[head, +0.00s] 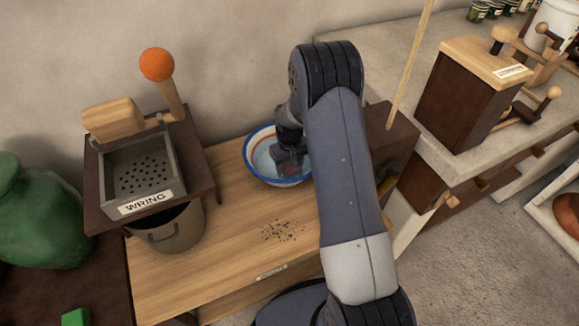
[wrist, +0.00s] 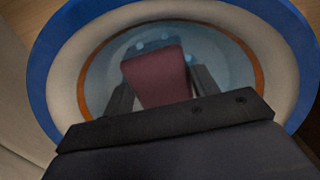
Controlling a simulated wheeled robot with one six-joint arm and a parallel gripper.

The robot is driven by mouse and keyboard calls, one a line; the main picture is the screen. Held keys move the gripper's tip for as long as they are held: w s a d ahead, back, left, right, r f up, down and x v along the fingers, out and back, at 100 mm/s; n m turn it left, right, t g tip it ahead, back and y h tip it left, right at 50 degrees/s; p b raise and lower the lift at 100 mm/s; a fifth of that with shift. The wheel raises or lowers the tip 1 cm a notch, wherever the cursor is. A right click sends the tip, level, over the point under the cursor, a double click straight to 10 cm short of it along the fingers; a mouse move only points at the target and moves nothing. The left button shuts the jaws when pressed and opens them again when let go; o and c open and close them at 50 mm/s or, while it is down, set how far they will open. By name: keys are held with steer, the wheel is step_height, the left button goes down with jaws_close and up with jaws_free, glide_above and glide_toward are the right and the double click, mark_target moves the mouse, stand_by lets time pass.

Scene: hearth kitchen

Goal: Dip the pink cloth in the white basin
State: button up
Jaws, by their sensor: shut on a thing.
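The white basin (head: 253,155) has a blue rim and an orange inner band, and stands on the wooden counter beside my arm. In the wrist view the basin (wrist: 65,75) fills most of the picture, with bluish water in its middle. My gripper (head: 288,168) is down inside the basin. In the wrist view my gripper (wrist: 158,88) is shut on the pink cloth (wrist: 156,75), which shows as a dull pink block between the fingers. The cloth is at or in the water; its exact depth is unclear. My arm hides the basin's right side in the head view.
A wringer box labelled WRING (head: 145,172) with an orange-knobbed lever (head: 157,64) stands left, above a grey-brown bucket (head: 168,232). Dark crumbs (head: 283,230) lie on the counter in front of the basin. A green jar (head: 40,220) is at far left.

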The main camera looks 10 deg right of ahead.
step_height(320, 180, up, 12)
steer(key=p, duration=0.7)
steer(key=shift+r+p, duration=0.15)
steer(key=shift+p, duration=0.2)
stand_by(1.4)
